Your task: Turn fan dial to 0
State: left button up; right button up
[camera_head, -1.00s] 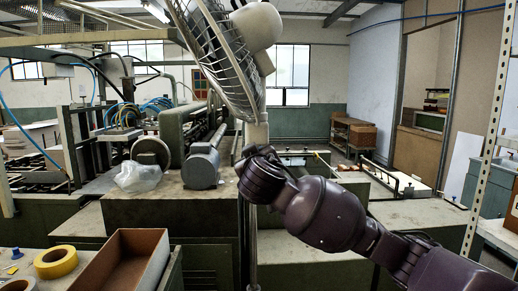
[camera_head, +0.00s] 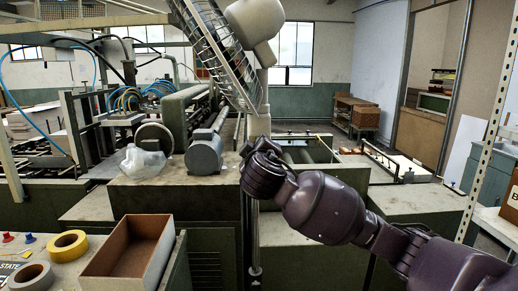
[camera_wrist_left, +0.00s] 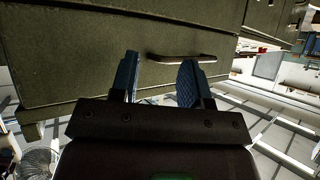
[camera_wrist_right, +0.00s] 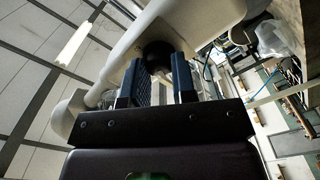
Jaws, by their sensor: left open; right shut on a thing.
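The standing fan shows in the head view, with its wire cage (camera_head: 222,55), white motor housing (camera_head: 256,17) and upright pole (camera_head: 258,125). My right gripper (camera_head: 245,152) is at the pole below the fan head, its fingers mostly hidden by my wrist. In the right wrist view, a dark round dial (camera_wrist_right: 156,54) on the white fan body (camera_wrist_right: 185,25) sits between the fingers, and my right gripper (camera_wrist_right: 160,85) is shut on it. The dial's marks cannot be read. My left gripper (camera_wrist_left: 160,78) is open and empty before a green cabinet (camera_wrist_left: 100,45), outside the head view.
A cardboard-brown open box (camera_head: 130,250) and yellow tape (camera_head: 68,244) lie on the table at lower left. Green machinery with a grey motor (camera_head: 205,155) and a plastic bag (camera_head: 142,162) stands behind the pole. A handle (camera_wrist_left: 180,58) crosses the cabinet front near my left fingers.

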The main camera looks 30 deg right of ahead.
jog(key=o, duration=0.9)
jog(key=shift+o, duration=0.2)
jog(key=b+v, duration=0.1)
jog(key=v, duration=1)
jog(key=shift+b, duration=0.3)
jog(key=shift+d, duration=0.1)
